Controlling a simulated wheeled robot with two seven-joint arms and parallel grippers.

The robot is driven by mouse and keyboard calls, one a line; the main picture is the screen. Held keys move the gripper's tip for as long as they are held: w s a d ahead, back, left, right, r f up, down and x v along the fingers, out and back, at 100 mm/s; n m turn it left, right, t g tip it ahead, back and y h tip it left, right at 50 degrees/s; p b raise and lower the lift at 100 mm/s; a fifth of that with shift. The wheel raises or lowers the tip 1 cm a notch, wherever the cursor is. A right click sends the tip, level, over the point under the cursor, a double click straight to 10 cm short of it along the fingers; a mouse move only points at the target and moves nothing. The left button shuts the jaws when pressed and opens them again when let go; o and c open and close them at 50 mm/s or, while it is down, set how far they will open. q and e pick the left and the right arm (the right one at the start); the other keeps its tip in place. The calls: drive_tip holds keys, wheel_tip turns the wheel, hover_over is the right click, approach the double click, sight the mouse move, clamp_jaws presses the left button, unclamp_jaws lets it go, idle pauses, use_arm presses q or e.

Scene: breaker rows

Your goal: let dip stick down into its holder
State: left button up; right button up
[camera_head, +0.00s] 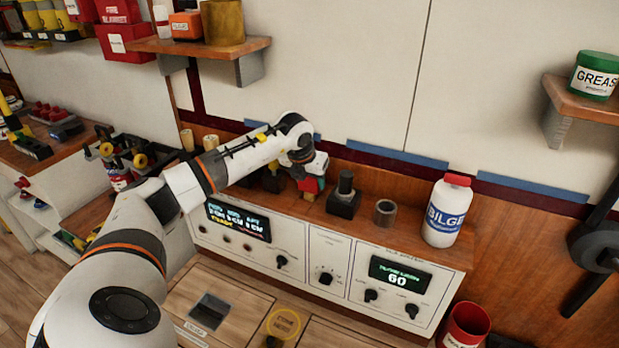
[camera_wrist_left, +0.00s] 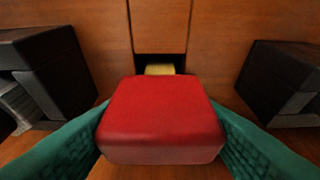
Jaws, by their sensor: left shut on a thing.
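My left gripper (camera_head: 313,178) comes in from the left over the wooden counter along the back wall. Its teal fingers are shut on a red block-like handle (camera_wrist_left: 160,118), which I take to be the top of the dip stick; the red also shows in the head view (camera_head: 309,187). The shaft below the handle is hidden. Just beyond the handle in the left wrist view is a small yellow piece (camera_wrist_left: 160,69) in a dark gap. I cannot tell whether it is part of the stick or of its holder. The holder cannot be made out clearly. My right gripper is out of view.
A black block with a knob (camera_head: 344,199) stands right of the gripper, then a grey cup (camera_head: 385,213) and a white BILGE bottle (camera_head: 446,211). Dark blocks flank the handle in the wrist view (camera_wrist_left: 285,82). A control panel (camera_head: 330,262) fronts the counter.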

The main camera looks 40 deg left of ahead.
use_arm(q)
drive_tip(key=shift+f+b, duration=0.5)
drive_tip(key=shift+f, duration=0.3)
drive_tip(key=o, duration=1.4)
drive_tip(key=shift+o, duration=0.2)
drive_tip(key=v, duration=1.2)
drive_tip(key=shift+f, duration=0.1)
